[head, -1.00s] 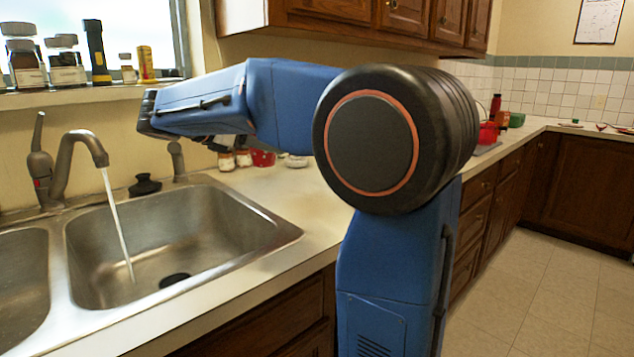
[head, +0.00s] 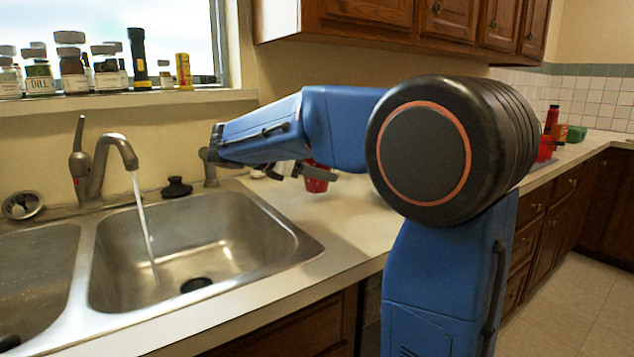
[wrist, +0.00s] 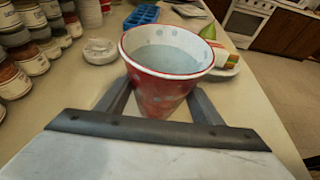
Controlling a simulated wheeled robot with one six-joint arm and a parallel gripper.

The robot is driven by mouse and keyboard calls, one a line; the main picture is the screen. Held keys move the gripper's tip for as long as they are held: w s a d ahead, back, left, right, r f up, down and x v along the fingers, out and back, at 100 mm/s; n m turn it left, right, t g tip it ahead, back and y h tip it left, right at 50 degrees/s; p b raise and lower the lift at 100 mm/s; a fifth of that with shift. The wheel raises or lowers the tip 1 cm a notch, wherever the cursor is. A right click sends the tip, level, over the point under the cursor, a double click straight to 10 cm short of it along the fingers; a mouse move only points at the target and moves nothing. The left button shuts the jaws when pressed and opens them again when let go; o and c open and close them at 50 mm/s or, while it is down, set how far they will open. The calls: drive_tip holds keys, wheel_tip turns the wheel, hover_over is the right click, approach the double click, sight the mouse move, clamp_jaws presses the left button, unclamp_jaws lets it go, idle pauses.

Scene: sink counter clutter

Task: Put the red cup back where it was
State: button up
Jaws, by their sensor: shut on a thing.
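The red cup (wrist: 160,95) has pale dots, a white inside and a red rim. It stands roughly upright between the dark fingers of my gripper (wrist: 158,108) in the wrist view. My gripper is shut on it. A grey-blue fill or inner surface shows in the cup; I cannot tell whether it is liquid. In the head view the red cup (head: 316,178) shows below my blue arm, over the counter right of the sink. My gripper (head: 309,172) is partly hidden there. I cannot tell whether the cup's base touches the counter.
The sink (head: 205,250) has running water. A blue tray (wrist: 143,15) and a striped item (wrist: 226,58) lie beyond the cup. Red items (head: 547,140) stand at the far right.

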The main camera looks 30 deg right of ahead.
drive_tip(key=shift+f, duration=1.25)
drive_tip(key=shift+f, duration=0.15)
drive_tip(key=o, duration=1)
drive_tip(key=shift+a+r, duration=0.2)
drive_tip(key=shift+r, duration=0.05)
drive_tip(key=v, duration=1.1)
drive_tip(key=shift+a, duration=0.3)
drive_tip(key=shift+r, duration=0.15)
